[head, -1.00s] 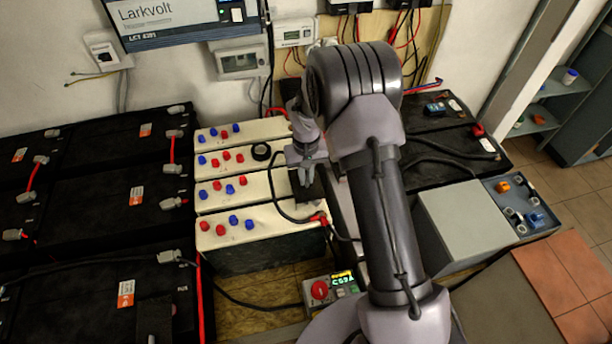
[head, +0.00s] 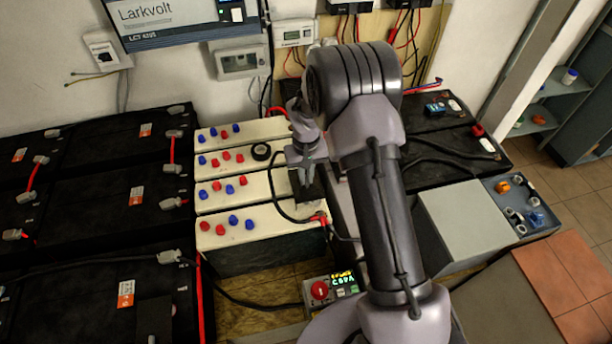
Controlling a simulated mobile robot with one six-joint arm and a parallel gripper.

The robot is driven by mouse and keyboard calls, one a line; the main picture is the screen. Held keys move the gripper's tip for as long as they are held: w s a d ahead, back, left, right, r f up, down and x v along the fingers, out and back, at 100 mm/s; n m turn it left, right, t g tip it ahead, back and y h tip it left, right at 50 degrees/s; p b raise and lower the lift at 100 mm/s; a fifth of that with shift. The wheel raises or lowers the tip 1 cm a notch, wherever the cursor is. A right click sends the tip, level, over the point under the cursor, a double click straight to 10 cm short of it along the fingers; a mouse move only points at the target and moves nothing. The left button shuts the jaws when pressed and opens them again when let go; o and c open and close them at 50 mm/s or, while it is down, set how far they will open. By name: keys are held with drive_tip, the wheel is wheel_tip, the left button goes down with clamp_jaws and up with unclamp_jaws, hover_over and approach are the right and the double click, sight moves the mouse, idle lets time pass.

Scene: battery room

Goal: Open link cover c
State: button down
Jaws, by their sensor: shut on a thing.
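My gripper (head: 303,175) points down at the right end of the cream-topped batteries (head: 236,205). It is shut on a small black piece, which looks like a link cover (head: 309,193). The black piece stands at the right ends of the cream tops, beside a black cable. My fingers and wrist hide part of it, and its hinge and what lies under it cannot be made out. No letter can be read on it, so I cannot tell from a mark that it is cover c.
A red cable end (head: 319,219) lies just below my gripper. A box with a red knob and green display (head: 331,289) sits in front. Large black batteries (head: 92,220) fill the left.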

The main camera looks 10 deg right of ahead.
drive_tip(key=a, duration=1)
drive_tip(key=shift+a, duration=0.25)
drive_tip(key=c, duration=1.5)
unclamp_jaws()
drive_tip(key=shift+r, duration=0.1)
wheel_tip(320, 180, up, 17)
drive_tip(key=p, duration=0.4)
drive_tip(key=shift+r+p, duration=0.15)
drive_tip(key=shift+p, duration=0.25)
